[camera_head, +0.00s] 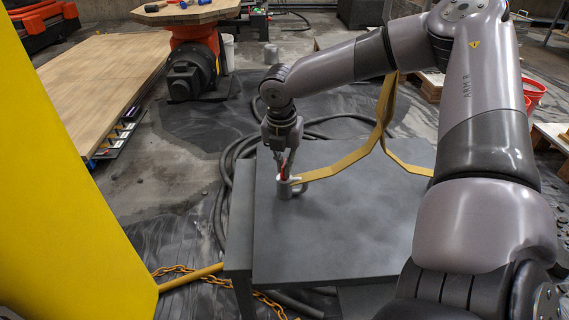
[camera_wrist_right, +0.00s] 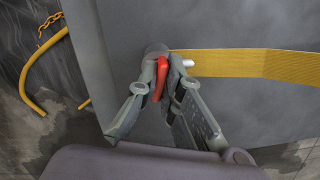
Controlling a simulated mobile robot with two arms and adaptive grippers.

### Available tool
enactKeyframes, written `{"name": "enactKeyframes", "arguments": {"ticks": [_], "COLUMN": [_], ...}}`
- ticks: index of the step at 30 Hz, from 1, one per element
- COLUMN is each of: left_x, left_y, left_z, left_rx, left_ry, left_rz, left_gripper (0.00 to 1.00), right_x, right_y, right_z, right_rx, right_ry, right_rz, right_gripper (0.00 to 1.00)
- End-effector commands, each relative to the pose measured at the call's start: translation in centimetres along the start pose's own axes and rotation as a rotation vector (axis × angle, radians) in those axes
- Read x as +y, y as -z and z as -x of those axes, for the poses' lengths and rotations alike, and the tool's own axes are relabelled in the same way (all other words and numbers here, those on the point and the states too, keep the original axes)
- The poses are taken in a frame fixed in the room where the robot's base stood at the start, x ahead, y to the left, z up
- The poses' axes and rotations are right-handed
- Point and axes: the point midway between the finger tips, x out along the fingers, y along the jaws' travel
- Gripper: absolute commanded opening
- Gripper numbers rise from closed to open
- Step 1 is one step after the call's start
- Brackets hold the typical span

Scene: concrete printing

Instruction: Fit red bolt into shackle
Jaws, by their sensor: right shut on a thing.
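My right gripper (camera_head: 284,163) points down over the grey table, its fingers shut on the red bolt (camera_head: 284,175). In the right wrist view the red bolt (camera_wrist_right: 161,79) stands out between the two fingertips. The grey shackle (camera_head: 285,190) is directly below the fingertips on the table, at the end of the yellow strap (camera_head: 345,162). In the right wrist view the shackle (camera_wrist_right: 156,49) is partly hidden behind the fingers. A pale pin end shows beside the strap. I cannot tell how deep the bolt sits in the shackle. My left gripper is not in view.
The grey table (camera_head: 340,235) is otherwise bare. Black hoses (camera_head: 222,190) lie behind and left of it. A yellow panel (camera_head: 60,190) fills the left side. A yellow bar (camera_head: 190,277) and chain are at the table's front left. A wooden board (camera_head: 105,80) lies farther back.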

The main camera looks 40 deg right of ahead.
Motion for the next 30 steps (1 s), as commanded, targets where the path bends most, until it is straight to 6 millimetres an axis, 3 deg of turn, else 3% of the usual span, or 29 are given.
{"name": "enactKeyframes", "arguments": {"ticks": [5, 7, 13, 25, 30], "left_x": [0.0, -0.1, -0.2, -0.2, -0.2], "left_y": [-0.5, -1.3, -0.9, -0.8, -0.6], "left_z": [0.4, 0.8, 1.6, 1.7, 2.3], "left_rx": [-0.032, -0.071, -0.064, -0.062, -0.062], "left_ry": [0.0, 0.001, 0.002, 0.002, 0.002], "left_rz": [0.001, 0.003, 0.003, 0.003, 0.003], "left_gripper": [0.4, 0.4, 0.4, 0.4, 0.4], "right_x": [0.0, 0.0, 0.0, 0.0, 0.0], "right_y": [-0.1, -0.1, -0.1, -0.1, -0.1], "right_z": [0.2, 0.2, 0.1, 0.0, 0.1], "right_rx": [-0.001, -0.001, -0.001, -0.001, -0.003], "right_ry": [0.011, 0.023, 0.061, 0.07, 0.105], "right_rz": [-0.066, -0.137, -0.395, -0.464, -0.673], "right_gripper": [0.0, 0.0, 0.0, 0.0, 0.0]}}
